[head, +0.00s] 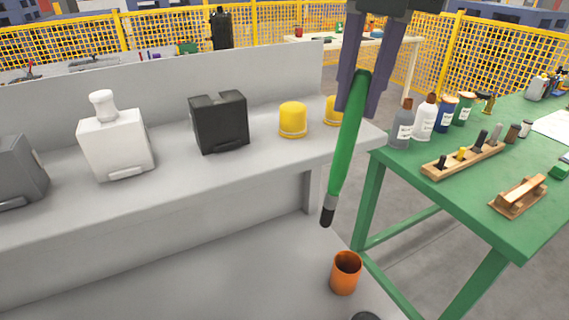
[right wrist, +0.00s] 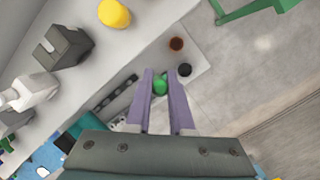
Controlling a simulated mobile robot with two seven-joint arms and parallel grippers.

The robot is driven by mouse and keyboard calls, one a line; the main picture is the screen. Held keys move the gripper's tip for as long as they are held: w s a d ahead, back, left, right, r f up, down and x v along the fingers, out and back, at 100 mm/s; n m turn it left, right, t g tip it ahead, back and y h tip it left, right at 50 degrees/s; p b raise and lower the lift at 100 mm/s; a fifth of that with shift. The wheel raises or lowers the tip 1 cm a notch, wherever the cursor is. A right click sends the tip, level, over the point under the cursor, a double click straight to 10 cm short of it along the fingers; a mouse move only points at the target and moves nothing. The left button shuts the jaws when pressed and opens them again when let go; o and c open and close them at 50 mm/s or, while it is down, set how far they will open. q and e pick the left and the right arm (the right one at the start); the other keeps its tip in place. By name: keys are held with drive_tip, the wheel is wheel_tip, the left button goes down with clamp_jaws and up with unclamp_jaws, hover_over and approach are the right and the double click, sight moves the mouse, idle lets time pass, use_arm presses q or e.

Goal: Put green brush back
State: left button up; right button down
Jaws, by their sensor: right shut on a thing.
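The green brush (head: 346,145) hangs from my right gripper (head: 355,88), with its dark bristle end pointing down and a little to the left. The fingers are shut on its upper end. In the right wrist view the brush's green end (right wrist: 160,84) shows between the two purple fingers of the right gripper (right wrist: 160,78). An orange cup (head: 345,273) stands open-topped on the grey lower surface, below and slightly right of the bristle tip, apart from it. The cup also shows in the right wrist view (right wrist: 176,44). My left gripper is not in view.
A grey ledge (head: 180,187) carries a white unit (head: 117,143), a black block (head: 220,122) and yellow caps (head: 293,119). A green table (head: 455,205) with bottles and a wooden rack (head: 463,160) stands at right. A dark round thing (right wrist: 184,70) sits near the cup.

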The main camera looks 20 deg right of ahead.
use_arm(q)
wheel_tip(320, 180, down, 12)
drive_tip(key=b, duration=0.9)
use_arm(e)
drive_tip(key=w+d+f+h, duration=0.1)
drive_tip(key=d+f, duration=0.1)
drive_tip(key=f, duration=1)
drive_tip(key=w+d+f+t+h, duration=0.1)
drive_tip(key=d+f, duration=0.2)
drive_tip(key=f, duration=0.8)
drive_tip(key=shift+d+f, duration=0.25)
drive_tip(key=shift+f, duration=0.1)
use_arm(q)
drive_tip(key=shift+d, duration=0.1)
use_arm(e)
drive_tip(key=c, duration=0.8)
unclamp_jaws()
drive_tip(key=shift+f, duration=0.1)
